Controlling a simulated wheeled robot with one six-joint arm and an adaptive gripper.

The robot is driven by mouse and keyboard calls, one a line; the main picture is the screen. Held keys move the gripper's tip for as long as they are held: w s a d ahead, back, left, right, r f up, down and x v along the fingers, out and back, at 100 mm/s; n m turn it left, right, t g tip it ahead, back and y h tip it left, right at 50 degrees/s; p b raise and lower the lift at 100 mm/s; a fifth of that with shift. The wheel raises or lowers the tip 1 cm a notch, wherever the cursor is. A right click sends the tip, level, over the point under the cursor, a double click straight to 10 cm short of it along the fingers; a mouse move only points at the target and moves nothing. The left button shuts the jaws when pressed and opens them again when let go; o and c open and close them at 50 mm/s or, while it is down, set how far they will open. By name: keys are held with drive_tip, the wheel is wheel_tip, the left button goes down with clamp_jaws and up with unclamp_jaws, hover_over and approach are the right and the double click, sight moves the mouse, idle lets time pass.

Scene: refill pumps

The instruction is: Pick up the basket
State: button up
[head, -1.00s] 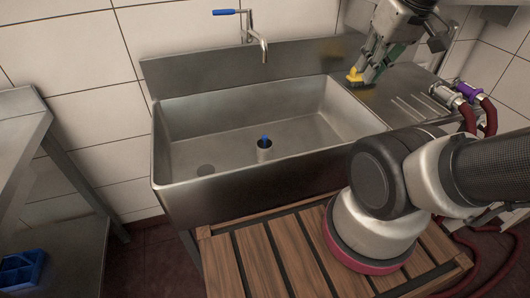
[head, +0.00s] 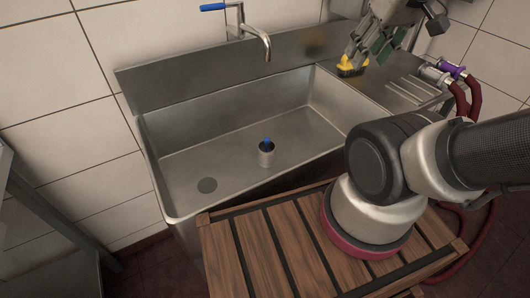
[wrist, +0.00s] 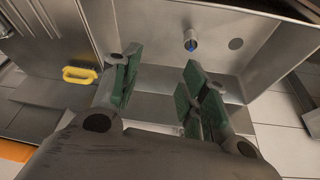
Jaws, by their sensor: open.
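A small steel cup with a blue top, which looks like the basket (head: 266,155), stands on the floor of the sink in the head view. It also shows in the wrist view (wrist: 191,39), near the top and beyond the fingers. My gripper (head: 366,48) is at the upper right of the head view, above the right side of the sink and well apart from the cup. In the wrist view my gripper (wrist: 163,62) has its green-padded fingers spread, with nothing between them.
The steel sink (head: 185,140) has raised walls around the cup and a dark round drain (head: 207,185). A blue-handled tap (head: 255,35) stands behind it. A yellow item (head: 351,66) lies on the drainboard (head: 405,92). Red hoses (head: 476,97) hang at the right.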

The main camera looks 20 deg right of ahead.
drive_tip(key=w+d+n+t+h, duration=0.15)
drive_tip(key=w+d, duration=0.35)
drive_tip(key=w, duration=0.6)
drive_tip(key=w+d+n+t+h, duration=0.1)
drive_tip(key=w+d+n+h, duration=0.15)
drive_tip(key=w+d, duration=0.55)
drive_tip(key=w+a+f+n+t+y, duration=0.1)
drive_tip(key=w+f+n+y, duration=0.15)
drive_tip(key=w+f, duration=0.35)
drive_tip(key=w+a+f+n+y, duration=0.1)
drive_tip(key=w+a+f+n, duration=0.15)
drive_tip(key=w, duration=0.65)
wheel_tip(320, 180, down, 11)
drive_tip(key=w+a+n+y, duration=0.3)
drive_tip(key=n+y, duration=0.1)
drive_tip(key=n+g+y, duration=0.5)
drive_tip(key=g+y, duration=0.2)
drive_tip(key=y, duration=0.5)
approach(267, 139)
wheel_tip(267, 139, down, 3)
drive_tip(key=w+a, duration=0.2)
drive_tip(key=s+y, duration=0.1)
drive_tip(key=y, duration=0.2)
drive_tip(key=shift+m, duration=0.4)
drive_tip(key=a, duration=0.7)
drive_tip(key=shift+s+a+f, duration=0.1)
drive_tip(key=shift+s+a, duration=0.05)
drive_tip(key=shift+a, duration=0.1)
drive_tip(key=c, duration=0.9)
